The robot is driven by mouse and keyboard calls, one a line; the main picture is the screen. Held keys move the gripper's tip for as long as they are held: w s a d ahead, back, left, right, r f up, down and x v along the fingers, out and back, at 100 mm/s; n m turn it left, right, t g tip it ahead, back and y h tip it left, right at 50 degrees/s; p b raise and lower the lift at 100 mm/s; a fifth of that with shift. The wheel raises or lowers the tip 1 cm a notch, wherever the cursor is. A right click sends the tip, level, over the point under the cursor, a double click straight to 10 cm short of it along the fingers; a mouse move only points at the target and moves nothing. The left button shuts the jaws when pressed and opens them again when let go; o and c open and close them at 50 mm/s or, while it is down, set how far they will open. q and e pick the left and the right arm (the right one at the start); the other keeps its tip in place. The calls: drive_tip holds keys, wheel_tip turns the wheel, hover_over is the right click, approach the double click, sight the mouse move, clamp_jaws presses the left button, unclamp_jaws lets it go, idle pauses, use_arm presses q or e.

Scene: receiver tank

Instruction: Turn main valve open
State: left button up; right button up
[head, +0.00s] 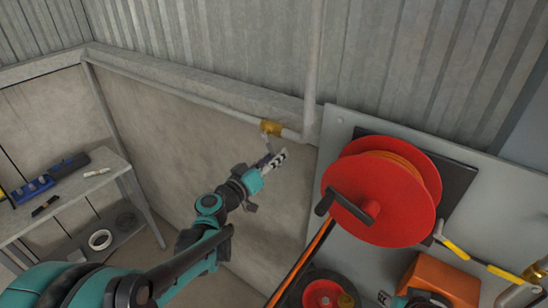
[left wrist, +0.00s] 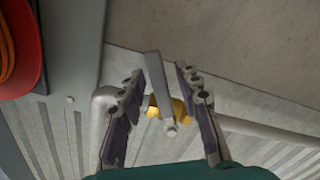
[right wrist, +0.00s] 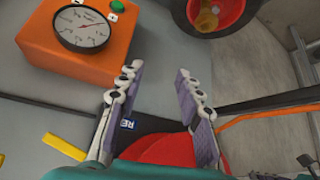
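A brass valve (head: 270,127) sits on the grey wall pipe; the left wrist view shows its brass body (left wrist: 153,107) too. Its flat grey lever (left wrist: 157,82) stands out from the body. My left gripper (head: 273,163) is just below the valve in the head view. In the left wrist view its two fingers (left wrist: 163,75) are apart, with the lever between them and gaps visible on both sides. My right gripper (right wrist: 158,70) is open and empty over the panel; in the head view it is only partly visible at the bottom edge.
A red hose reel (head: 385,205) with a black crank is on the grey panel. An orange gauge box (right wrist: 80,35), a yellow-handled lever (head: 455,250) and a lower red wheel (head: 323,295) are nearby. A shelf (head: 110,165) with tools stands at the left.

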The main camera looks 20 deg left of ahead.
use_arm(q)
clamp_jaws()
drive_tip(key=shift+d+r, duration=0.1)
drive_tip(key=shift+d, duration=0.05)
drive_tip(key=n, duration=0.1)
drive_tip(key=d+r+n, duration=0.1)
drive_tip(key=n, duration=0.1)
drive_tip(key=r+n+p, duration=0.1)
drive_tip(key=shift+s+d+n, duration=0.35)
drive_tip(key=shift+d+n, duration=0.05)
drive_tip(key=shift+s+d+r+n+p, duration=0.15)
drive_tip(key=shift+r+n+p, duration=0.25)
drive_tip(key=shift+r+n, duration=0.55)
drive_tip(key=shift+d+r+n+p, duration=0.25)
drive_tip(key=shift+r+n+p, duration=0.2)
drive_tip(key=shift+n, duration=1)
drive_tip(key=shift+s+d+r+n+p, duration=0.15)
drive_tip(key=shift+r+n+p, duration=0.4)
drive_tip(key=shift+n, duration=0.65)
drive_tip(key=shift+w+r, duration=0.1)
drive_tip(key=shift+o, duration=1.2)
unclamp_jaws()
